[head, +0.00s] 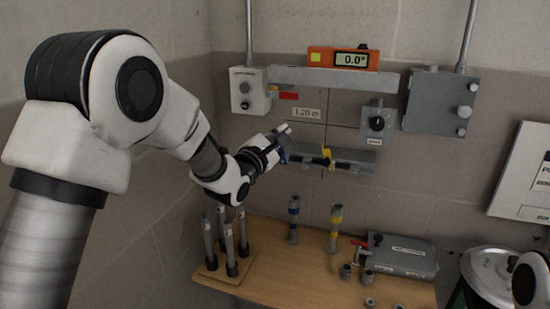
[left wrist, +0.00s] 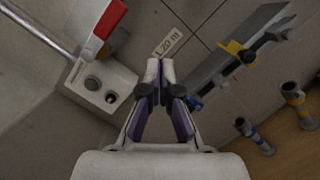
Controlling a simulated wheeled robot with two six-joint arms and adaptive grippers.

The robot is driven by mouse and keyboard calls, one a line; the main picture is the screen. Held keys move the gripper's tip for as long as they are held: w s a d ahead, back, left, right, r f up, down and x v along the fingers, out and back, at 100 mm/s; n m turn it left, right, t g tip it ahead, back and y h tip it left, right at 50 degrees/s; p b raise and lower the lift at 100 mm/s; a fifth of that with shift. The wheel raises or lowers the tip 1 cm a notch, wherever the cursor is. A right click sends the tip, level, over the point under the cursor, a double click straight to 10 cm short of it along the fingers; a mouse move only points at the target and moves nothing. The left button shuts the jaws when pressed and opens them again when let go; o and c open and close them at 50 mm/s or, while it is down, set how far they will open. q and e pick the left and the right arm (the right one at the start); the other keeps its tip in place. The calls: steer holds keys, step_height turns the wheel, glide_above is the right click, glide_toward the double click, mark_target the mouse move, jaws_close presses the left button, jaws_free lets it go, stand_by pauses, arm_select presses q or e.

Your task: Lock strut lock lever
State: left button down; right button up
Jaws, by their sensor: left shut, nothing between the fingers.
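My left gripper (head: 284,129) is shut and empty, in front of the wall between the upper and lower grey rails. It also shows shut in the left wrist view (left wrist: 153,68). No lever is readably marked as the strut lock lever. A red lever-like piece (head: 288,95) sits under the left end of the upper rail, and is large at top left of the left wrist view (left wrist: 108,20). A yellow piece (head: 326,153) is on the lower rail (head: 350,166); a blue piece (left wrist: 194,103) is at its near end. The gripper touches none of these visibly. My right gripper is out of view.
An orange level (head: 343,59) reading 0.0° rests on the upper rail (head: 335,78). A wooden table (head: 285,262) below holds upright tubes and a grey case (head: 403,256).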

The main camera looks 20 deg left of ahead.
arm_select(q)
steer(key=d+b+v, duration=0.1)
steer(key=v, duration=0.5)
steer(key=shift+s+f+b, duration=0.2)
steer(key=shift+f+b, duration=0.05)
steer(key=shift+b, duration=0.05)
steer(key=shift+d, duration=0.1)
